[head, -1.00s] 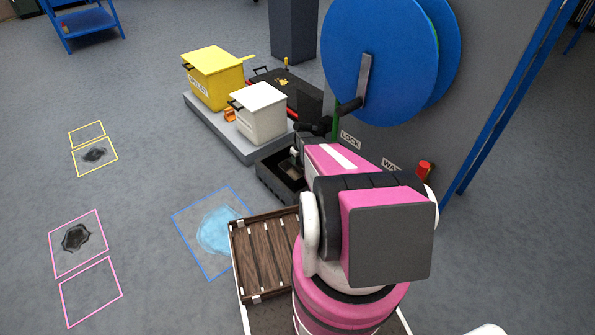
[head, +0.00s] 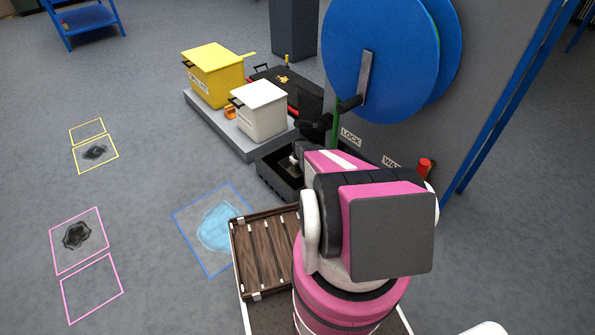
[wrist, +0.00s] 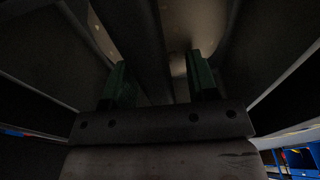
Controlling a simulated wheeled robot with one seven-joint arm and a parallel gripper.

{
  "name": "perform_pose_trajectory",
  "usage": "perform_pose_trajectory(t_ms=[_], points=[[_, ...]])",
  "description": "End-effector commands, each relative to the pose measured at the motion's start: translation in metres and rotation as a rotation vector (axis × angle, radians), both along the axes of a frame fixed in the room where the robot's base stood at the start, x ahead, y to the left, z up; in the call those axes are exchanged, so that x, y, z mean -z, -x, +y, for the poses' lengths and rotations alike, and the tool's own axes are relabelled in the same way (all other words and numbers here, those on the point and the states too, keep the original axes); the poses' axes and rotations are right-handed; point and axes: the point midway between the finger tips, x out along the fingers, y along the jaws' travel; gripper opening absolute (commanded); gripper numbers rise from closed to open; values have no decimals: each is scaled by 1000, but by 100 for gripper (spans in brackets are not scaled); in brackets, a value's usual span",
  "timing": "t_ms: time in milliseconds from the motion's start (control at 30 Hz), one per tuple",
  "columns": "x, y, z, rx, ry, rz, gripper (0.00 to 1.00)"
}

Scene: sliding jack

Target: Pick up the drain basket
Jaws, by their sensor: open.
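A dark open bin (head: 268,183) stands on the floor beside the grey cabinet, under the end of my arm. I cannot clearly make out the drain basket in the head view; my arm covers much of the bin. In the wrist view my gripper (wrist: 158,80) shows two green-padded fingers, set apart. A dark bar (wrist: 150,45) runs between and beyond them, with dark walls on both sides. I cannot tell whether this bar belongs to the basket. Nothing is visibly clamped.
A grey platform (head: 225,132) with a yellow box (head: 216,80) and a white box (head: 262,115) stands behind the bin. A blue wheel (head: 375,60) is on the cabinet. A wooden-slatted tray (head: 262,250) lies in front.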

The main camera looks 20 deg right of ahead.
Motion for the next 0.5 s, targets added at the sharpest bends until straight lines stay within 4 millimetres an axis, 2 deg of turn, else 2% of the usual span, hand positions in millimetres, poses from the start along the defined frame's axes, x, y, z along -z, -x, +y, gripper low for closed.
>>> perform_pose_trajectory(t_ms=[33,200,500], points=[[0,0,0,0,0,0,53],[0,0,0,0,0,0,0],[-1,0,0,0,0,0,0]])
